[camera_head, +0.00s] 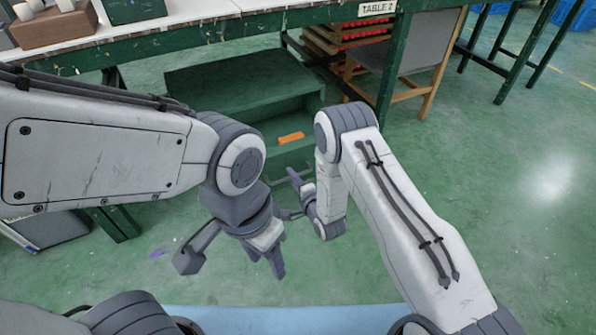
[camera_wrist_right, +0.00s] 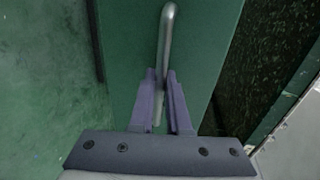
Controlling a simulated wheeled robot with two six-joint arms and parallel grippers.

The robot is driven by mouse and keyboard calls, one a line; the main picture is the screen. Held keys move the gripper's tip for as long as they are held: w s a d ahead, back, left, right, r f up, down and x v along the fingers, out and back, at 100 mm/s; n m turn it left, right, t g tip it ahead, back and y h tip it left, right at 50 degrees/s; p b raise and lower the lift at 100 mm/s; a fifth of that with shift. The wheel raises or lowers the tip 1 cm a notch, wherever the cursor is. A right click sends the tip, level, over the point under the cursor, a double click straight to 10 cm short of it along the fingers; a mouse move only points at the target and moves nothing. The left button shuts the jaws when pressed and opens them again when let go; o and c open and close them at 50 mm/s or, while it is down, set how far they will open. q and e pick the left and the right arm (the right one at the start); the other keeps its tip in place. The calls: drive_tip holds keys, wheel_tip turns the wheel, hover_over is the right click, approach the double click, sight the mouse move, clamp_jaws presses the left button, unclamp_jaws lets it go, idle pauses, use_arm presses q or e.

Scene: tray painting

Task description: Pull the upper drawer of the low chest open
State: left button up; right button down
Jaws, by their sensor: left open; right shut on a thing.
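The green low chest (camera_head: 215,80) stands under the table. Its upper drawer (camera_head: 300,157) is partly out, and an orange thing (camera_head: 291,137) shows inside it. In the right wrist view, the grey bar handle (camera_wrist_right: 167,35) runs along the green drawer front (camera_wrist_right: 205,50). My right gripper (camera_wrist_right: 161,80) is shut on the handle, one finger on each side. In the head view, my right arm hides part of the drawer and of this gripper. My left gripper (camera_head: 265,260) is open and empty, pointing down over the floor in front of the chest.
The green-framed table (camera_head: 240,27) stands above the chest, with a wooden block (camera_head: 55,24) on its top. A chair (camera_head: 425,55) and a stack of trays with red things (camera_head: 345,35) are to the right. The floor at the right is clear.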

drive_tip(key=shift+d, duration=0.1)
drive_tip(key=c, duration=0.9)
unclamp_jaws()
drive_tip(key=shift+p+v, duration=2.1)
drive_tip(key=shift+v, duration=3.2)
